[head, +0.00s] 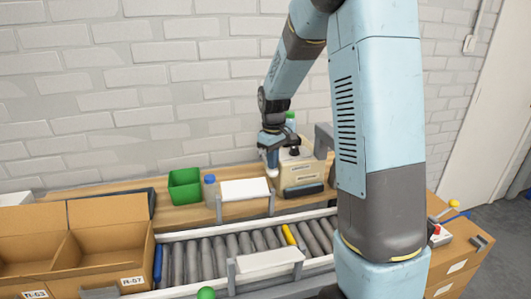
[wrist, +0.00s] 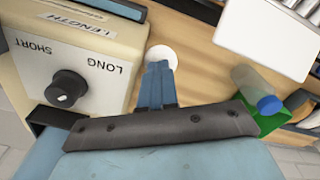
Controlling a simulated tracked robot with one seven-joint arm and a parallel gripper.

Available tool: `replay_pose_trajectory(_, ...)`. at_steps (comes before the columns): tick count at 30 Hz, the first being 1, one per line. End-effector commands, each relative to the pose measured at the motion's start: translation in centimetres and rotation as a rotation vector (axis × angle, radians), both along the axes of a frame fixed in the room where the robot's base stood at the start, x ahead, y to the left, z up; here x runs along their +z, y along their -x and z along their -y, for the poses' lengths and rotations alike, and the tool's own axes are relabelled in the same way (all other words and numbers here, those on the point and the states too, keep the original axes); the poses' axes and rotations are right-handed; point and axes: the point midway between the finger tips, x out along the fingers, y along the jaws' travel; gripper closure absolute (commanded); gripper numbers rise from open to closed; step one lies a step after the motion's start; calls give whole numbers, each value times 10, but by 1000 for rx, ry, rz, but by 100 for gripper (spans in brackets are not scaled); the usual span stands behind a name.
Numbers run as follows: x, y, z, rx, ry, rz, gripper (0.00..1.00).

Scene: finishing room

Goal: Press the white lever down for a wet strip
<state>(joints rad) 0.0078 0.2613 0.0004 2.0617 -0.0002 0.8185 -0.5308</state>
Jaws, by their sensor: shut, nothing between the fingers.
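The tape dispenser (head: 302,176) is a beige box on the wooden bench, right of centre in the head view. In the wrist view its beige body (wrist: 75,50) fills the upper left, with a LENGTH label and a black knob between SHORT and LONG. The white lever shows its round end (wrist: 163,53) beside the box. My gripper (wrist: 160,68) is shut and empty, its blue fingertips over the lever's near edge; I cannot tell if they touch. In the head view my gripper (head: 271,160) is at the dispenser's left side.
A green bin (head: 185,187) and a blue-capped bottle (head: 210,190) stand left of the dispenser. A white panel (head: 245,189) stands in front, before a roller conveyor (head: 205,258). Cardboard boxes (head: 105,245) are at left. The brick wall is close behind.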

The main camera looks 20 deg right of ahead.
Motion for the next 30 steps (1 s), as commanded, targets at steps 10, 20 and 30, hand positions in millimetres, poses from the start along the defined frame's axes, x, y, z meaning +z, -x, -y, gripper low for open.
replay_pose_trajectory(10, 22, -6, 0, 0, 0, 1, 100)
replay_pose_trajectory(20, 43, -11, 0, 0, 0, 1, 100)
replay_pose_trajectory(30, 64, -16, 0, 0, 0, 1, 100)
